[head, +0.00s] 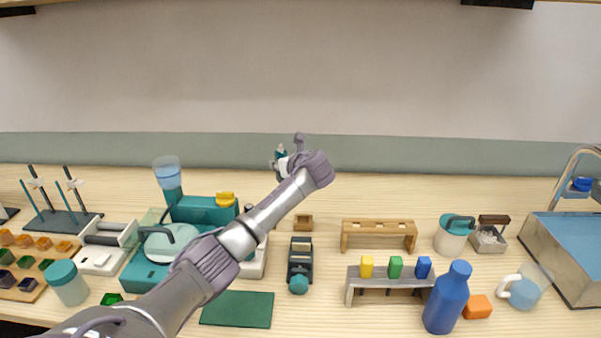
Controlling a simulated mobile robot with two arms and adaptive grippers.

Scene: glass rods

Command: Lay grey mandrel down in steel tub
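My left arm reaches from the lower left to the middle of the table. My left gripper (282,164) is at its far end, mostly hidden behind the wrist, so its fingers and anything in them cannot be made out. A small teal-tipped thing (281,151) shows just beyond it. I cannot pick out the grey mandrel for certain. I cannot tell which is the steel tub. My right gripper is not in view.
A dark stand (62,224) with tilted rods is far left. A green mat (237,310) lies in front.

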